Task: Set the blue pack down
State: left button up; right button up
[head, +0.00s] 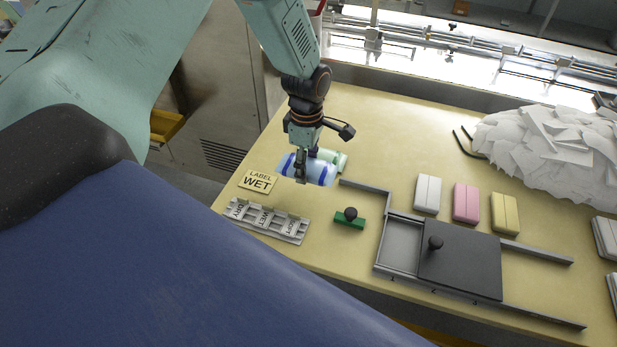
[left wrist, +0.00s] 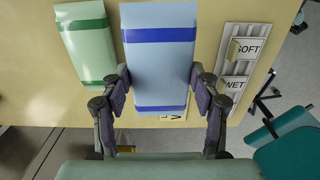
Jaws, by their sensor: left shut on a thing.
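The blue pack (head: 318,173) is pale blue with darker blue bands and lies flat between the fingers of my left gripper (head: 301,172). In the left wrist view the blue pack (left wrist: 160,58) fills the gap, with a finger on each long side. I cannot tell whether its underside touches the table. A pale green pack (head: 340,160) with darker green bands lies just behind it; it also shows in the left wrist view (left wrist: 88,47), left of the blue pack, with a narrow gap. My right gripper is not in view.
A green block with a black knob (head: 348,219) and a dark sliding plate (head: 460,262) are right.

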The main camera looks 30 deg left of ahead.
aim_at(308, 186)
pick_arm(q)
jog(key=shift+d+f, duration=0.25)
jog(key=shift+f, duration=0.2)
jog(key=shift+w+f, duration=0.2)
jog(key=shift+f, duration=0.1)
jog(key=f, duration=0.1)
jog(key=a+f, duration=0.1)
jog(key=f, duration=0.1)
jog(key=shift+w+f, duration=0.1)
jog(key=shift+f, duration=0.2)
jog(key=shift+d+f+b, duration=0.1)
jog(key=shift+f+b, duration=0.1)
jog(key=shift+b, duration=0.1)
jog(key=shift+d+r, duration=0.25)
jog(key=shift+d, duration=0.05)
jog(key=shift+f, duration=0.25)
jog(key=o, duration=0.6)
jog(key=shift+a+f, duration=0.15)
jog(key=shift+a, duration=0.1)
jog(key=shift+o, duration=1.2)
jog(key=shift+d+r, duration=0.25)
jog(key=shift+a, duration=0.15)
jog(key=shift+w+r, duration=0.1)
jog(key=shift+r, duration=0.35)
notch_tip(308, 186, up, 10)
jog(key=shift+f+p, duration=0.2)
jog(key=shift+p, duration=0.35)
jog(key=shift+r, duration=0.6)
jog(key=shift+s+r, duration=0.2)
jog(key=shift+r, duration=0.05)
